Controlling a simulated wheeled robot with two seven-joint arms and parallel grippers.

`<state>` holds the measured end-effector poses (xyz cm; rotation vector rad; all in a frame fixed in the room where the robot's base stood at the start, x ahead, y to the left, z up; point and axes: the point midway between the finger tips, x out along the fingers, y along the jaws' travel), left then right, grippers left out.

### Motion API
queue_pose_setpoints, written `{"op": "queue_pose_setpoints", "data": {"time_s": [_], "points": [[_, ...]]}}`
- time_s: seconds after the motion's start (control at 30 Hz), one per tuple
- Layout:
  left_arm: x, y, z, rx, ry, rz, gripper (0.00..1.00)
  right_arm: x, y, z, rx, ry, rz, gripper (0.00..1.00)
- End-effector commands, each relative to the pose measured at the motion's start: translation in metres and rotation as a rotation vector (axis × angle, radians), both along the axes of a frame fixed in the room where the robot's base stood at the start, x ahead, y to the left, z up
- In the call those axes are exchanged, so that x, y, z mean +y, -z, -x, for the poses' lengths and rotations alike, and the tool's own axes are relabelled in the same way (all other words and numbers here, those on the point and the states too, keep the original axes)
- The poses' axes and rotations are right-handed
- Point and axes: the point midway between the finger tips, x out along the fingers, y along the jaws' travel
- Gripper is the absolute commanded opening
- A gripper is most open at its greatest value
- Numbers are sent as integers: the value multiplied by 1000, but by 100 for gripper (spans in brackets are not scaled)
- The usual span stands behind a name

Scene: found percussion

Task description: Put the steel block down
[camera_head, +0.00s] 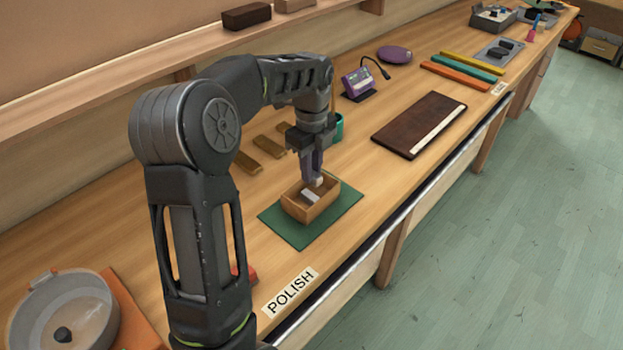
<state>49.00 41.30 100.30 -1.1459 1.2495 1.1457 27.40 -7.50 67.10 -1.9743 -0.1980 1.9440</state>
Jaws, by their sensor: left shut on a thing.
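My left gripper (314,181) points down over a small open wooden box (298,212). It is shut on a small pale block, the steel block (319,182), which shows at its fingertips near the box's back rim. Most of the block is hidden by the fingers, and I cannot tell whether it touches the box. A flat light-grey piece (309,195) lies inside the box. The box stands on a green mat (333,212) on the wooden bench. My right gripper is not in view.
A "POLISH" label (290,291) is at the bench's front edge. A dark board (419,124) lies to the right, a purple-faced device (359,82) behind. Wooden bars (262,147) and a green cup (338,127) are close to my arm. A round pan (65,316) is at lower left.

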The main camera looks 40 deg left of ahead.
Motion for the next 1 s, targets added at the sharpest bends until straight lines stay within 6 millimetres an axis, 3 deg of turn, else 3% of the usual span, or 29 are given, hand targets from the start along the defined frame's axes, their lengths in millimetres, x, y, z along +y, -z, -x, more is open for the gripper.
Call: {"op": "queue_pose_setpoints", "data": {"time_s": [0.23, 0.5, 1.0], "points": [[0, 3, 0, 0, 0, 0, 0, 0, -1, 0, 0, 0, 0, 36], [0, 35, 0, 0, 1, 0, 0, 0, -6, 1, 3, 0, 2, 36], [0, 44, 0, -1, 0, 0, 0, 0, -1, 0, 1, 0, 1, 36]]}}
